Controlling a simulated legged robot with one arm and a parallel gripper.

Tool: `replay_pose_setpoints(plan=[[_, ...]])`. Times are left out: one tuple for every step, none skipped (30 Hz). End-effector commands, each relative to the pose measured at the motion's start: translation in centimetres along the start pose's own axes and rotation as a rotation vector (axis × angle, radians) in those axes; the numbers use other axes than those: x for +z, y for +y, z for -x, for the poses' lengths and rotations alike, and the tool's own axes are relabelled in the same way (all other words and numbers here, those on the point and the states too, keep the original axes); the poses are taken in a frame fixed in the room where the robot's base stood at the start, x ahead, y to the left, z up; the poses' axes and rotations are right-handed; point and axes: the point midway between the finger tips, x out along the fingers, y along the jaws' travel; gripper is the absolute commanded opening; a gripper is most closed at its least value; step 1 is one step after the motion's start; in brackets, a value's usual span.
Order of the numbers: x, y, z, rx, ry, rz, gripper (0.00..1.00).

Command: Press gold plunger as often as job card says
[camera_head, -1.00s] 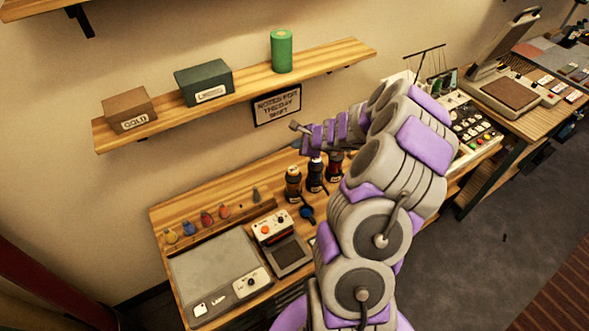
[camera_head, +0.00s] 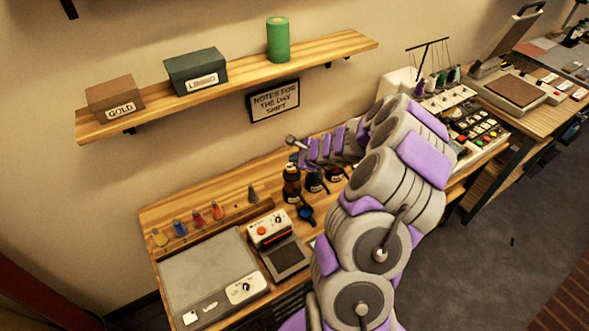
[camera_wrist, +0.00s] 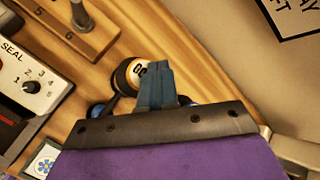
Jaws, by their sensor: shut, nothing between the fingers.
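My gripper (camera_wrist: 153,78) is shut and empty, its blue fingers pressed together. In the head view the gripper (camera_head: 291,141) is just above the leftmost of several dark bottles. That bottle (camera_head: 291,182) has an orange-tan band. In the wrist view a bottle (camera_wrist: 128,76) with a label that seems to begin "GO" lies behind the fingers, which partly cover it. Its plunger top is hidden, and I cannot tell whether the fingers touch it. A white card with a blue flower (camera_wrist: 42,160) shows at lower left of the wrist view; no press count is readable on it.
Two more bottles (camera_head: 314,182) stand close on the right, partly behind my arm. A sealing device (camera_head: 268,231) and grey plate (camera_head: 210,274) lie to the left. A numbered wooden rack (camera_wrist: 60,22) stands nearby. A shelf (camera_head: 233,87) with boxes hangs above.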

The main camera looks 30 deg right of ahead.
Motion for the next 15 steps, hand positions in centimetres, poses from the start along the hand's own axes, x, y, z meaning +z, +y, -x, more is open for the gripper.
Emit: replay_pose_setpoints(plan=[[0.31,0.12,-0.03,0.0,-0.002,0.002,0.0],[0.4,0.15,-0.01,0.0,-0.002,0.002,0.0],[0.47,0.16,0.0,0.001,-0.002,0.003,0.0],[0.48,0.15,0.01,0.001,-0.002,0.003,0.0],[0.44,0.13,0.01,0.001,-0.002,0.003,0.0],[0.34,0.07,0.01,0.001,-0.002,0.002,0.0],[0.23,0.02,0.0,0.001,-0.002,0.001,0.0],[0.1,-0.03,0.0,0.001,-0.002,0.001,0.0],[-0.08,-0.11,-0.01,0.001,-0.002,0.0,0.0],[-0.19,-0.16,-0.03,0.002,-0.003,-0.001,0.0],[-0.23,-0.18,-0.03,0.002,-0.003,-0.001,0.0],[-0.26,-0.18,-0.04,0.002,-0.003,-0.001,0.0],[-0.31,-0.2,-0.05,0.002,-0.003,-0.001,0.0],[-0.35,-0.22,-0.06,0.003,-0.004,-0.002,0.0],[-0.38,-0.23,-0.06,0.003,-0.004,-0.002,0.0]])
